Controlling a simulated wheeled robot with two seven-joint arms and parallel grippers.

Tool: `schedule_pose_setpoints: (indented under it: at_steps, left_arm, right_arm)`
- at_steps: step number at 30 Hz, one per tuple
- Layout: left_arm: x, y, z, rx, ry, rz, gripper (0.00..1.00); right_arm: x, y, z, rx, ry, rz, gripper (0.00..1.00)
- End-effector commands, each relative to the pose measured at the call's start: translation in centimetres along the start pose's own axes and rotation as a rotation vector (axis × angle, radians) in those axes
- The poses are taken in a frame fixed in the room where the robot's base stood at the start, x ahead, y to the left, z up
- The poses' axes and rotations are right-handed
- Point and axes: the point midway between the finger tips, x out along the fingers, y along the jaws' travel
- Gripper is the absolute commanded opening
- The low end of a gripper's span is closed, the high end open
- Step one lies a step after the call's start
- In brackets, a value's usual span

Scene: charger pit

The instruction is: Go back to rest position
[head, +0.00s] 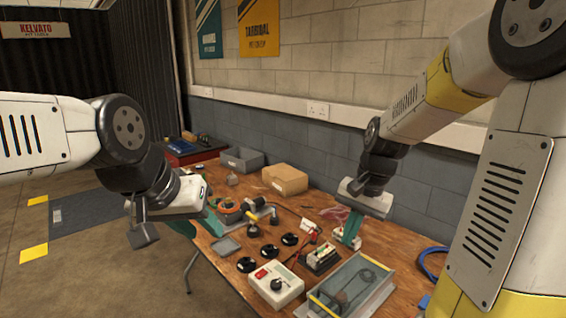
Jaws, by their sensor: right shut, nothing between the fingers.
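My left gripper (212,226) is over the left front edge of the wooden table (225,265). Its teal fingers point down to the right, and I cannot tell from this angle how far apart they are. My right gripper (348,238) is over the right rear part of the table, pointing down. Its teal fingers are shut with nothing between them, just above or beside a small pale block with terminals (339,234). I cannot tell whether they touch it.
A white control box (275,284), a clear-lidded case (350,288), a dark red-and-white battery-like block (322,258) and several black round pieces crowd the front. A cardboard box (285,179) and grey bin (241,159) stand behind. The wall runs along the back.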

Motion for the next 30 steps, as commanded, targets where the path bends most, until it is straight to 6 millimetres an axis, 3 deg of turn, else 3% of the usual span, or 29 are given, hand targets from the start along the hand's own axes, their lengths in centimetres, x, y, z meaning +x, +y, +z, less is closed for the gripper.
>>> schedule_pose_setpoints:
  at_steps: [3, 12, 19, 30]
  left_arm:
    - [0.0, 0.0, 0.0, 0.000, 0.000, 0.000, 0.36]
    - [0.0, 0.0, 0.0, 0.000, 0.000, 0.000, 0.36]
    - [0.0, 0.0, 0.0, 0.000, 0.000, 0.000, 0.36]
    - [0.0, 0.0, 0.0, 0.000, 0.000, 0.000, 0.36]
  right_arm:
    - [-3.4, -0.1, 2.3, -0.121, 0.089, -0.040, 0.00]
    - [-9.0, 1.0, 8.1, -0.416, 0.309, -0.099, 0.00]
    - [-10.6, 1.9, 11.0, -0.562, 0.426, -0.108, 0.00]
    - [-10.8, 2.1, 11.6, -0.594, 0.450, -0.108, 0.00]
